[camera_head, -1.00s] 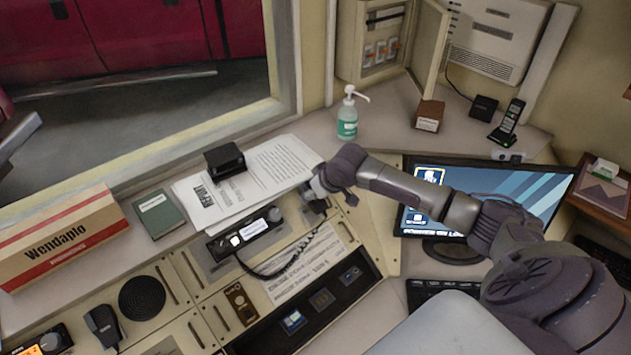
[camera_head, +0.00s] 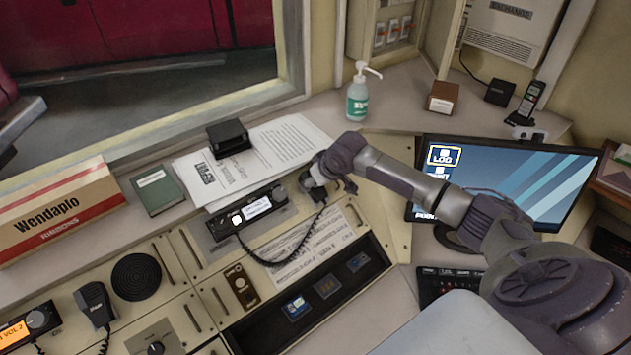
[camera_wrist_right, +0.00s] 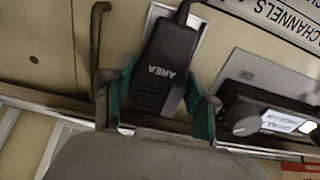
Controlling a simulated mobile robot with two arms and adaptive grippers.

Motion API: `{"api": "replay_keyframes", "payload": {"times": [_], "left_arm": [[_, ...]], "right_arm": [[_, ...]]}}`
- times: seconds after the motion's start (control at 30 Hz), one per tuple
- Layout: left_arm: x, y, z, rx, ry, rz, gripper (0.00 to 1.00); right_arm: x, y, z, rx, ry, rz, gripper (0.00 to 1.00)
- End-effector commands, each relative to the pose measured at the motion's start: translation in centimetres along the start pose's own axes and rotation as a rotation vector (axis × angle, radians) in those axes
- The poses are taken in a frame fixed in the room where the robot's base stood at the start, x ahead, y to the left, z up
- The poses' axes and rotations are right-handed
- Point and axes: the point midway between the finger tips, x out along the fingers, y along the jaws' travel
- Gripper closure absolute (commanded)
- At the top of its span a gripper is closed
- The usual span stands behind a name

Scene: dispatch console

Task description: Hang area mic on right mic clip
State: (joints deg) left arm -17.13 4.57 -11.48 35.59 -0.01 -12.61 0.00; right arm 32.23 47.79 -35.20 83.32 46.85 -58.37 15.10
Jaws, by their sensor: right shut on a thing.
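My right gripper (camera_head: 316,190) is shut on the black area mic (camera_wrist_right: 167,62), labelled AREA in the right wrist view. There its teal-padded fingers (camera_wrist_right: 157,95) stand on either side of the mic's lower body. In the head view the gripper is over the back right part of the console, and the mic is mostly hidden under it. A coiled cord runs from the mic to the black radio (camera_head: 248,211). A brown mic clip plate (camera_head: 240,285) on the console to the right of the round speaker is empty. My left gripper is not in view.
Another black mic (camera_head: 95,303) hangs at the front left of the console. The round speaker (camera_head: 136,277) lies between it and the brown plate. Papers (camera_head: 290,140), a green book (camera_head: 157,190) and a ribbons box (camera_head: 60,216) lie behind. The monitor (camera_head: 500,180) stands right.

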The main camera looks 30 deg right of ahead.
Motion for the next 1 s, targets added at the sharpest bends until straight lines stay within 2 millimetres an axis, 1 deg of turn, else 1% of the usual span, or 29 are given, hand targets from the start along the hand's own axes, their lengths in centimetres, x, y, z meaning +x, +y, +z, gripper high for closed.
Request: {"api": "replay_keyframes", "payload": {"times": [0.27, 0.3, 0.43, 0.67, 0.8, 0.87, 0.97, 1.0], "left_arm": [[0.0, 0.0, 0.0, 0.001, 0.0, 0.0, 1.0], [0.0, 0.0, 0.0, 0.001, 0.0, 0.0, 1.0], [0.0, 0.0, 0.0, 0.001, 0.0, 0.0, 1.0], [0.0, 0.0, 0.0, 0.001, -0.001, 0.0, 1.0], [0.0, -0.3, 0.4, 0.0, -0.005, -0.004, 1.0], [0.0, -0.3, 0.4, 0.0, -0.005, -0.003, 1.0], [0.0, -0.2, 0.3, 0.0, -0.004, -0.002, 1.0], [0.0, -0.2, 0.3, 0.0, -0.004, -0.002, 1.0]], "right_arm": [[0.0, 0.0, 0.0, 0.0, 0.001, 0.0, 0.83], [0.0, 0.0, 0.0, 0.0, 0.001, 0.0, 0.36], [0.0, 0.0, 0.0, 0.0, 0.001, 0.0, 0.14], [0.1, 0.0, 0.0, 0.0, 0.001, 0.0, 0.13], [-0.1, 0.0, 0.1, 0.0, 0.0, 0.0, 0.13], [-0.6, 0.1, 0.0, -0.001, 0.001, 0.0, 0.13], [-2.1, 0.1, 0.0, -0.001, 0.001, 0.0, 0.13], [-2.9, 0.1, 0.0, -0.003, 0.002, 0.001, 0.13]]}}
